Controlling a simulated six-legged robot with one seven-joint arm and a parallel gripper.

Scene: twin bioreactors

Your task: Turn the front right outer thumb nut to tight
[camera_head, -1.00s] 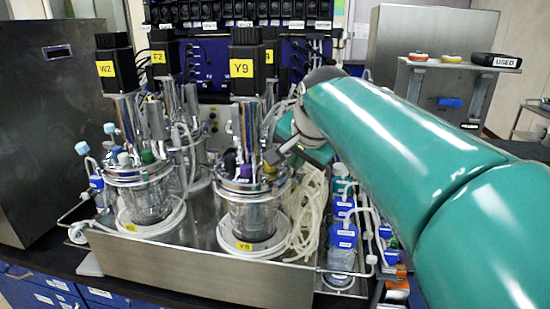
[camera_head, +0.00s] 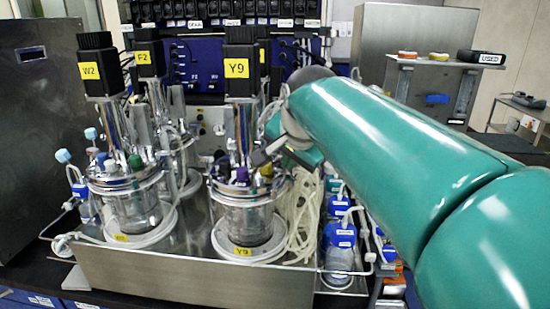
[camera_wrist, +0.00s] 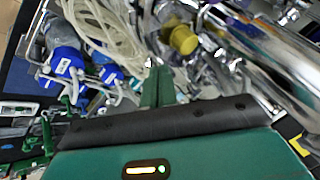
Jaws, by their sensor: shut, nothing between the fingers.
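The front right vessel (camera_head: 243,216) carries a Y9 label and stands on the steel tray. Its shiny metal lid holds several fittings, among them a yellow cap (camera_head: 266,170), also in the wrist view (camera_wrist: 184,40). Small metal parts crowd the lid rim; I cannot tell which is the outer thumb nut. My gripper (camera_head: 262,157) is at the right side of this lid, partly hidden by my arm. In the wrist view my gripper's green fingers (camera_wrist: 158,76) are together and empty, below and left of the yellow cap. Whether they touch any fitting is unclear.
The front left vessel (camera_head: 132,212), labelled W2, stands beside Y9, with another vessel behind. Looped pale tubing (camera_head: 300,215) and blue-capped bottles (camera_head: 340,236) lie close to the right. The steel tray (camera_head: 190,278) edges the bench front. A tall metal cylinder (camera_wrist: 270,60) rises near my fingers.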

